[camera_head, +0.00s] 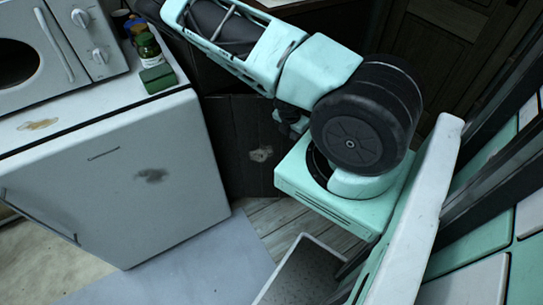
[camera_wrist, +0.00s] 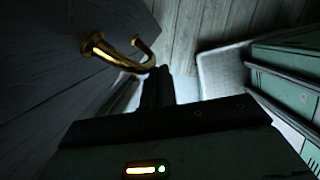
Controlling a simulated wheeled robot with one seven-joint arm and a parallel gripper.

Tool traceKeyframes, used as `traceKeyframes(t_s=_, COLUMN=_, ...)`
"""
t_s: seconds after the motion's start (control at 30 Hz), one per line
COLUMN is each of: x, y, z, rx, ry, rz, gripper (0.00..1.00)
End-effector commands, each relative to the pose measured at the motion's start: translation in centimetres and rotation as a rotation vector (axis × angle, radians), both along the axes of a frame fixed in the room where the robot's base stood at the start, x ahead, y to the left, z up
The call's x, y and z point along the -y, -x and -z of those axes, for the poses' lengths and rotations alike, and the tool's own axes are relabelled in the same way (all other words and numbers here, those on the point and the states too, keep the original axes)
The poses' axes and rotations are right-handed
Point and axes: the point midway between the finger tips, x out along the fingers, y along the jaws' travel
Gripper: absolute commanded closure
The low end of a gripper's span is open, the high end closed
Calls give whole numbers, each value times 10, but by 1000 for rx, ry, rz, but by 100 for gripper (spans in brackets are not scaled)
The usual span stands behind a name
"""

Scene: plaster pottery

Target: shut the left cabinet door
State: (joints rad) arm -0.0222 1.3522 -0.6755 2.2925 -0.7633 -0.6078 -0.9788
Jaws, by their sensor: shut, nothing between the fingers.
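In the wrist view, a dark wooden door panel (camera_wrist: 45,60) fills the left side and carries a curved brass handle (camera_wrist: 115,52). I cannot tell for certain whether this is the left cabinet door, or how far open it stands. My gripper (camera_wrist: 158,72) is shut and empty. Its dark fingers show just below and right of the handle's near end, close to it; I cannot tell whether they touch. In the head view my arm hides the gripper, and the handle is not visible there. Dark panelled cabinet woodwork (camera_head: 435,35) stands at the upper right.
A white appliance (camera_head: 130,190) stands at the left with an oven (camera_head: 35,50), a green jar (camera_head: 148,47) and a green sponge (camera_head: 158,78) on top. A dark stained panel (camera_head: 235,125) stands behind it. Some plank floor (camera_head: 265,218) is bare.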

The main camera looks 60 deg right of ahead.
Motion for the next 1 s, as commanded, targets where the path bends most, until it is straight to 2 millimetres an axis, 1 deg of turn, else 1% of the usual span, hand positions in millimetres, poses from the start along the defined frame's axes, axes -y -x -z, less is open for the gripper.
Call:
traceKeyframes(t_s=0.03, x=20, y=-3, z=-1, rx=1, ry=3, rz=-52, gripper=100)
traceKeyframes(t_s=0.13, x=51, y=-15, z=-1, rx=0, ry=3, rz=-243, gripper=100)
traceKeyframes(t_s=0.2, x=68, y=-24, z=-1, rx=1, ry=3, rz=-367, gripper=100)
traceKeyframes(t_s=0.3, x=87, y=-40, z=-1, rx=1, ry=1, rz=-536, gripper=100)
traceKeyframes(t_s=0.4, x=104, y=-55, z=-2, rx=4, ry=1, rz=-624, gripper=100)
traceKeyframes(t_s=0.53, x=120, y=-72, z=-2, rx=2, ry=1, rz=-703, gripper=100)
traceKeyframes(t_s=0.7, x=133, y=-89, z=-1, rx=3, ry=0, rz=-695, gripper=100)
traceKeyframes(t_s=1.0, x=141, y=-102, z=0, rx=2, ry=1, rz=-691, gripper=100)
